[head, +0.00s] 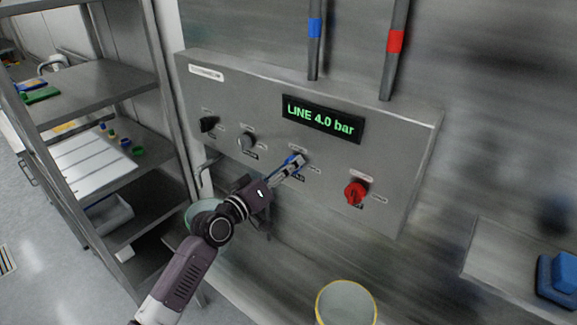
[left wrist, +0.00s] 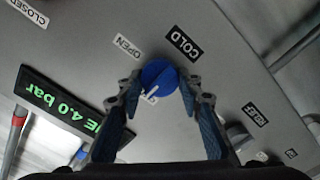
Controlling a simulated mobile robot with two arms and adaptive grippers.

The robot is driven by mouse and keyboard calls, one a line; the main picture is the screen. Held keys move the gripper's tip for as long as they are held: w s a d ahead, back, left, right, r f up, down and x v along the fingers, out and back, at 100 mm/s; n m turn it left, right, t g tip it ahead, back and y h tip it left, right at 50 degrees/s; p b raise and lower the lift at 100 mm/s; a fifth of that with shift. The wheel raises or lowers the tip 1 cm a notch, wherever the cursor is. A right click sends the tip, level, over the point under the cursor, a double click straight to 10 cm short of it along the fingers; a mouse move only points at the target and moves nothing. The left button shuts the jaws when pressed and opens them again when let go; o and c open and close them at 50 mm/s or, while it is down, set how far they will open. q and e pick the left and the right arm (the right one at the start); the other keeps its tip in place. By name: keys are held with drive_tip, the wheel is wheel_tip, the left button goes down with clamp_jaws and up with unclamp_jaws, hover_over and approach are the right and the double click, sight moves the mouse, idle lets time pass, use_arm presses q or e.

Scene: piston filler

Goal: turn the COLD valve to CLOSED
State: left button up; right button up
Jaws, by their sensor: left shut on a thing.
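The COLD valve is a blue knob (left wrist: 158,74) on the grey panel. In the left wrist view it sits between my fingertips, with a black COLD label (left wrist: 181,42) and a white OPEN label (left wrist: 128,46) beside it. A pale pointer mark runs across the knob toward a small white label at its lower edge, which is partly hidden and not readable. My left gripper (left wrist: 160,90) is shut on the knob. In the head view my left gripper (head: 287,168) reaches the panel and largely covers the knob. My right gripper is not in view.
The grey panel (head: 230,85) has a display (head: 322,119) reading LINE 4.0 bar, a red knob (head: 356,192) to the right, and a grey knob (head: 246,141) and black knob (head: 208,124) to the left. A shelf (head: 95,85) stands left; a pale bucket (head: 346,303) is below.

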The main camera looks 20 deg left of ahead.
use_arm(q)
drive_tip(key=shift+r+n, duration=0.1)
drive_tip(key=shift+n, duration=0.2)
drive_tip(key=o, duration=1.2)
drive_tip(key=shift+c, duration=0.2)
drive_tip(key=v, duration=1.2)
